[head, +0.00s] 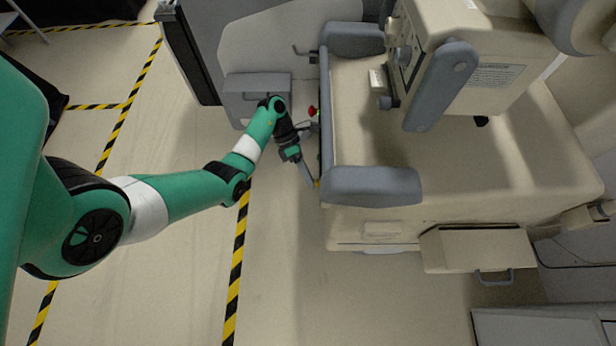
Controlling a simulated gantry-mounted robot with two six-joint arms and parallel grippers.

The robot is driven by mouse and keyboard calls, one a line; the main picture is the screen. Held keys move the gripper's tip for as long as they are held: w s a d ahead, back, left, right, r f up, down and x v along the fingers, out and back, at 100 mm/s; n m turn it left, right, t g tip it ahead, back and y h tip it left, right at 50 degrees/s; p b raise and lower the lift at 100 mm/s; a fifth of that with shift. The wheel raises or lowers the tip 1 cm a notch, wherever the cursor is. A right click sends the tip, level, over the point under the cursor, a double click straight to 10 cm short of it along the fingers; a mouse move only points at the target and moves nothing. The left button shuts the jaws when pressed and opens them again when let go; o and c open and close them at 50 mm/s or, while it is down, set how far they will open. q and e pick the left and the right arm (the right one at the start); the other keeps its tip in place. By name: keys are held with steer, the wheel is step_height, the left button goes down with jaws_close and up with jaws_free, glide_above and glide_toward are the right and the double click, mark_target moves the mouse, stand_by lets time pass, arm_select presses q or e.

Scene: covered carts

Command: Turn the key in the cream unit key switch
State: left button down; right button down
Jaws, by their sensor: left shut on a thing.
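The cream unit (460,190) is a large cream cart with grey corner bumpers, filling the right half of the head view. My left arm, green and white, reaches in from the left. My left gripper (311,180) is at the cart's left side, close to the front-left bumper (372,186). The key and the key switch are too small and too covered to make out. A red knob (311,111) shows on the same side, above the gripper. My right gripper is not in view.
A grey box (256,90) stands beside the cart, behind my left wrist. An open cream drawer (482,250) with a grey handle juts from the cart's front. Yellow-black tape (236,270) marks the floor. The floor left of the cart is mostly clear.

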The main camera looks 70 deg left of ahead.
arm_select(q)
steer(key=shift+a+f+n+h, duration=0.2)
steer(key=shift+n+h, duration=0.1)
steer(key=shift+h, duration=0.8)
steer(key=shift+c, duration=2.3)
jaws_free()
